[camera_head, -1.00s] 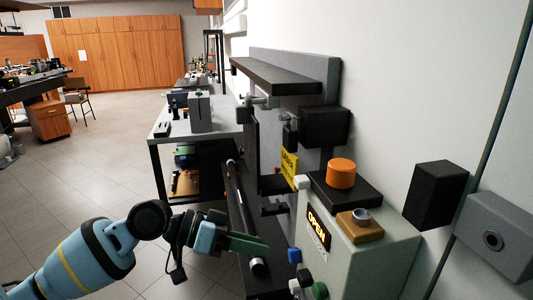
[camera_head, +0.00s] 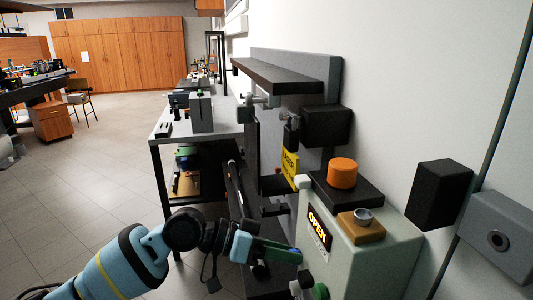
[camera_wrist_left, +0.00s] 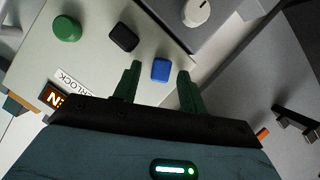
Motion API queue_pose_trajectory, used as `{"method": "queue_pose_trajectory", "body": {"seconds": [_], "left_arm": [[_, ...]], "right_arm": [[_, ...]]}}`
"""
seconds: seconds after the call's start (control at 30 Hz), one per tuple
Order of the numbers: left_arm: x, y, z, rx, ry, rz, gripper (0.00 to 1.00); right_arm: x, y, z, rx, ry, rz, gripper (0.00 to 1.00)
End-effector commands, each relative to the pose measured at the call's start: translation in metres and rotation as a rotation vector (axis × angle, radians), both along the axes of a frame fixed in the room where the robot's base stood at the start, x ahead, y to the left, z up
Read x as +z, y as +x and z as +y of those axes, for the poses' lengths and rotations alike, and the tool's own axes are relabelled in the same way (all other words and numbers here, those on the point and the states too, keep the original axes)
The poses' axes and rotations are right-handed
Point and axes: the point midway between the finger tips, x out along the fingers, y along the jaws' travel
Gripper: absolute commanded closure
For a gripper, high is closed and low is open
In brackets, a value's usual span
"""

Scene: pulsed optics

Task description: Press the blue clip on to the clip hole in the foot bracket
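A small blue block (camera_wrist_left: 161,69), which may be the blue clip, is on the front face of the pale green box. In the left wrist view it lies between the tips of the two green fingers, with a gap on each side. My left gripper (camera_wrist_left: 159,70) is open around it; the depth between tips and block is unclear. In the head view the left gripper (camera_head: 285,253) reaches the box's lower left edge, with a little blue (camera_head: 298,251) showing at its tip. I cannot pick out the foot bracket or its hole. My right gripper is out of view.
A black square (camera_wrist_left: 123,37), a green round button (camera_wrist_left: 67,28) and a white knob (camera_wrist_left: 195,12) are near the block. A black shelf (camera_head: 280,76) juts from the wall.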

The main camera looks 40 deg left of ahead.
Motion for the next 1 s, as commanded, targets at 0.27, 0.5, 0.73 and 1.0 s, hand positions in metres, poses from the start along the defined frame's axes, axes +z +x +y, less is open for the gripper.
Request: {"method": "queue_pose_trajectory", "body": {"seconds": [0.27,0.5,0.73,1.0], "left_arm": [[0.000,0.000,0.000,0.000,0.000,0.000,0.95],[0.000,-0.001,0.001,0.001,0.001,0.000,1.00],[-0.001,-0.008,0.008,0.001,0.002,0.002,1.00],[-0.002,-0.016,0.015,0.002,0.000,0.003,1.00]], "right_arm": [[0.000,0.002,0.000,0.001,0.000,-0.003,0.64],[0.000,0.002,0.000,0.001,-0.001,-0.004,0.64],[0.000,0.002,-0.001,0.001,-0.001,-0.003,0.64],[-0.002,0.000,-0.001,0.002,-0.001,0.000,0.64]]}}
